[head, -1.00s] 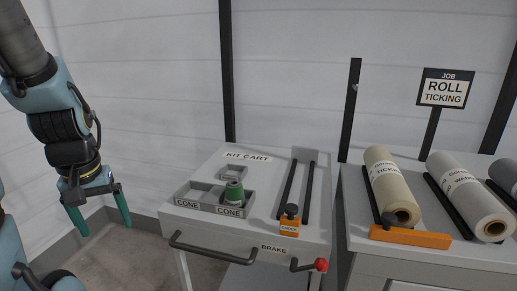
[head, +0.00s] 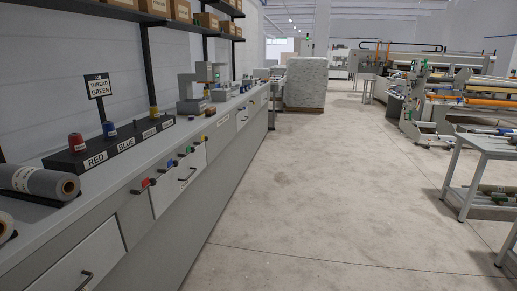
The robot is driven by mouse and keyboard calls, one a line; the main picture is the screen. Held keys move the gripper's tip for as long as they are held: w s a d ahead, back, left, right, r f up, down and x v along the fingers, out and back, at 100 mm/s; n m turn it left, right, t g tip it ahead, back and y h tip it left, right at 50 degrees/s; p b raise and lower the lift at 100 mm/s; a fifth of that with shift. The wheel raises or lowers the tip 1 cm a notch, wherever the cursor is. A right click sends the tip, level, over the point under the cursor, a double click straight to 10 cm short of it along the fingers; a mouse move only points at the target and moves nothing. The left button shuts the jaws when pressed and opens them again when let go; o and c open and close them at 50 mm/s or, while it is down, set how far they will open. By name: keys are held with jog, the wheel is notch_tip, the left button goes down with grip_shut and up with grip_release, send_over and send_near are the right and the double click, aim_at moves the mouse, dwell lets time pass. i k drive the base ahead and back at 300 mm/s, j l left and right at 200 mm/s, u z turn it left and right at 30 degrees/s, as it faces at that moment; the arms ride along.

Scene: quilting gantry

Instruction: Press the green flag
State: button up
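A row of small coloured flags sits on the front face of the long counter (head: 222,121). The green flag (head: 190,149) is beyond a red flag (head: 147,183) and a blue flag (head: 172,163), with a yellow flag (head: 200,140) just past it. All are small in view, so whether any is pressed cannot be told. A sign (head: 98,86) on the counter reads "THREAD GREEN". My gripper is not in view.
A black rack (head: 120,144) on the counter holds red (head: 76,142), blue (head: 109,129) and yellow (head: 154,111) cones. A grey roll (head: 38,182) lies at near left. Open floor (head: 300,200) runs along the counter; a table (head: 488,160) stands at right.

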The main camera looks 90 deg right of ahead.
aim_at(189, 150)
jog(key=l+z, duration=0.8)
jog(key=l, duration=0.15)
jog(key=i+l+z, duration=0.1)
jog(key=l+z, duration=0.3)
jog(key=i+l+z, duration=0.15)
jog(key=l+z, duration=0.25)
jog(key=i+l, duration=0.25)
jog(key=l, duration=0.25)
jog(key=i+l+z, duration=0.1)
jog(key=l, duration=0.4)
jog(key=i+l, duration=0.35)
jog(key=l, duration=0.15)
jog(key=i+l+z, duration=0.15)
jog(key=l, duration=0.35)
jog(key=i+l, duration=0.4)
jog(key=i+l+z, duration=0.1)
jog(key=i+l, duration=0.2)
jog(key=l, duration=0.2)
